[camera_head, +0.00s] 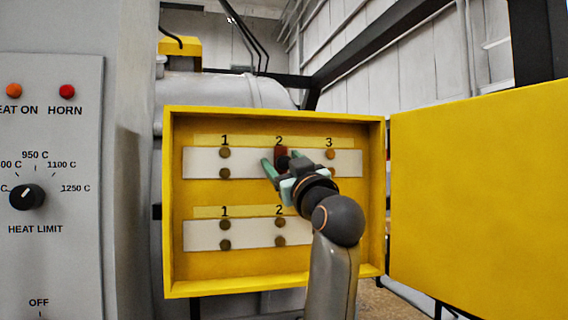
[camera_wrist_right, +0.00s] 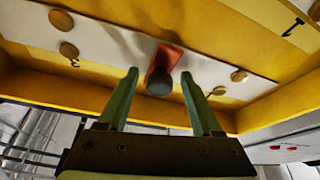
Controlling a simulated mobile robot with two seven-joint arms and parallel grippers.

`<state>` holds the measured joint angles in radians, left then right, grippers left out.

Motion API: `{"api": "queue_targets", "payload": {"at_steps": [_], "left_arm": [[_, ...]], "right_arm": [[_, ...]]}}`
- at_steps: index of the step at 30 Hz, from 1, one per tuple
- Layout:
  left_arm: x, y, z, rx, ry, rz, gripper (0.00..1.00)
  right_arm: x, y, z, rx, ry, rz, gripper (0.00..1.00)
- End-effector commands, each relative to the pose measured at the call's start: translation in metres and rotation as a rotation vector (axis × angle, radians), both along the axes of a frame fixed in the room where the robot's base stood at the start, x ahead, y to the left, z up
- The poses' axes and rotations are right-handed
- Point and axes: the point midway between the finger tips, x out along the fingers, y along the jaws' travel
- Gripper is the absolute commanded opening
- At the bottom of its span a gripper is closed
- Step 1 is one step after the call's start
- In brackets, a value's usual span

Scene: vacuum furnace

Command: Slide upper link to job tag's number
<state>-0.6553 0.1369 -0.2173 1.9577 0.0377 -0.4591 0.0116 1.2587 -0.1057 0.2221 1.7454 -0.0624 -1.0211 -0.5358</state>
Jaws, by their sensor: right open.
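The upper link (camera_head: 281,153) is a small red piece with a dark knob, at number 2 on the upper white strip (camera_head: 203,162). In the right wrist view the red link (camera_wrist_right: 172,56) and its dark round knob (camera_wrist_right: 159,83) lie between the two green fingers. My right gripper (camera_head: 281,160) is open, one finger on each side of the knob; it also shows in the wrist view (camera_wrist_right: 159,78). I cannot tell whether a finger touches the knob. No job tag can be made out. My left gripper is not in view.
The upper strip has brass studs under 1, 2 and 3. The lower strip (camera_head: 252,234) shows studs at 1 and 2; my right arm hides its right end. A yellow box (camera_head: 174,205) surrounds both, its door (camera_head: 478,190) open rightward. A grey control panel (camera_head: 70,130) stands left.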

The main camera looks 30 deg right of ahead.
Motion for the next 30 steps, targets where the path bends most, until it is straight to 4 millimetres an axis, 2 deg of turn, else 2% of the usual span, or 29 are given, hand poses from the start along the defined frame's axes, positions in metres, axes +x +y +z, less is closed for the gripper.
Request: {"api": "queue_targets", "payload": {"at_steps": [5, 8, 21, 24, 30], "left_arm": [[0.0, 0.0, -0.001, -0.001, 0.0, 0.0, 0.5], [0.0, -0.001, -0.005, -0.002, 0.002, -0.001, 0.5], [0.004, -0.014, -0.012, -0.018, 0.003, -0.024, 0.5], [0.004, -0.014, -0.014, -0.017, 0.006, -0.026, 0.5], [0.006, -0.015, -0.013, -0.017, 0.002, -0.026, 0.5]], "right_arm": [[-0.005, 0.0, -0.002, 0.001, -0.001, -0.002, 0.66], [-0.014, 0.001, -0.007, 0.001, -0.002, -0.002, 0.66], [-0.091, 0.011, -0.037, -0.001, -0.003, -0.001, 0.66], [-0.103, 0.013, -0.042, 0.0, -0.002, 0.0, 0.66], [-0.114, 0.015, -0.046, 0.0, 0.0, 0.0, 0.66]]}}
